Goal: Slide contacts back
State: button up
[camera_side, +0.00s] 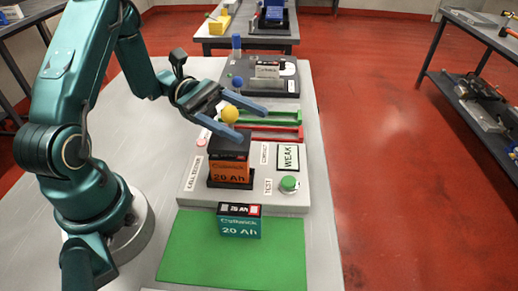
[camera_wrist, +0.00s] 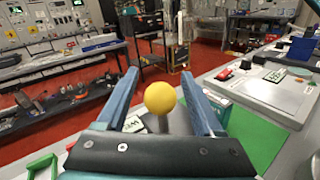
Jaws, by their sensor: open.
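A grey cell tester board (camera_side: 235,198) holds an orange 20 Ah battery (camera_side: 231,171) upright in a dark holder, with a black block (camera_side: 231,148) over its top. A yellow ball knob (camera_side: 229,115) stands just behind that block. It also shows in the wrist view (camera_wrist: 160,97), on a short grey stem. My gripper (camera_side: 252,124) is open, its two blue fingers on either side of the knob. In the wrist view the fingers (camera_wrist: 159,73) have visible gaps to the knob. The contacts under the block are hidden.
A teal 20 Ah battery (camera_side: 239,221) stands on a green mat (camera_side: 185,252) in front. The tester has a WEAK display (camera_side: 288,157) and a green TEST button (camera_side: 289,184). Green (camera_side: 285,115) and red (camera_side: 288,133) rails lie behind, then a dark station (camera_side: 285,82).

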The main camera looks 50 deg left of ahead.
jog(key=shift+d, duration=0.25)
jog(key=shift+c, duration=0.3)
grip_shut()
dwell(1.0)
